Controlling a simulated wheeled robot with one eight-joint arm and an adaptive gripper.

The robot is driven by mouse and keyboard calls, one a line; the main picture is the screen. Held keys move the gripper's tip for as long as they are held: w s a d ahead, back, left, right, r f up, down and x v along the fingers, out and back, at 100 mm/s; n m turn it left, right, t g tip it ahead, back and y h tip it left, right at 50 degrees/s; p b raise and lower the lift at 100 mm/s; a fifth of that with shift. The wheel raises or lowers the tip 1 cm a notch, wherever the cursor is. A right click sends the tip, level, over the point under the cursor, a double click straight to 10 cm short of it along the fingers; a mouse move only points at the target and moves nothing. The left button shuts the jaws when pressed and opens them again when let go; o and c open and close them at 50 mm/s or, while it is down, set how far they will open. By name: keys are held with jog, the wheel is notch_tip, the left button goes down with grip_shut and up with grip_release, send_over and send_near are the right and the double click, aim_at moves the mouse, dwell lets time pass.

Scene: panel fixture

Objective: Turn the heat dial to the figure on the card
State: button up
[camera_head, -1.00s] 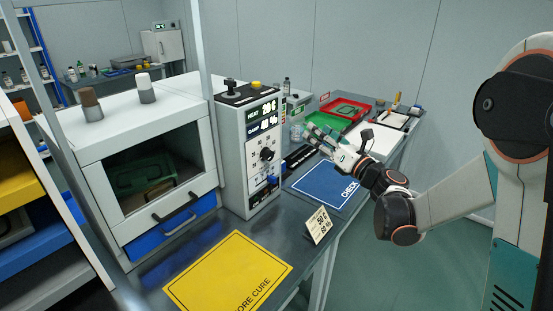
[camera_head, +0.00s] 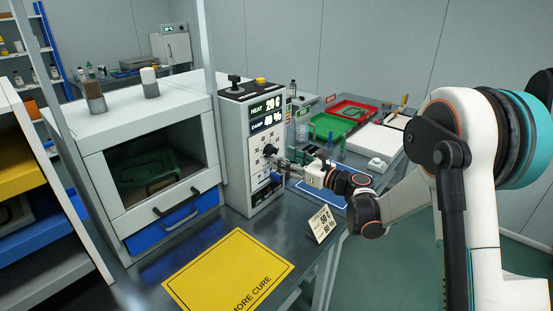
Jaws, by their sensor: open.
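The grey control panel (camera_head: 236,165) stands upright beside the cabinet. Its upper display reads HEAT 20 C (camera_head: 266,106) and the one below reads DAMP 40 %. A black dial (camera_head: 270,150) sits on the panel face below the displays; its own label is too small to read. My gripper (camera_head: 284,161) is open, with its fingertips at the right of this dial. I cannot tell whether they touch it. The white card (camera_head: 322,225) stands tilted on the bench front; its upper line looks like 50 C, and the lower line is hard to read.
A yellow mat (camera_head: 228,272) lies on the front bench. A blue mat (camera_head: 333,198) lies partly under my arm. The windowed cabinet (camera_head: 150,165) with handles is left of the panel. Green (camera_head: 330,126) and red trays (camera_head: 355,110) are behind at right.

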aim_at(271, 152)
jog(key=shift+b+x, duration=0.5)
jog(key=shift+x, duration=1.9)
jog(key=c, duration=1.1)
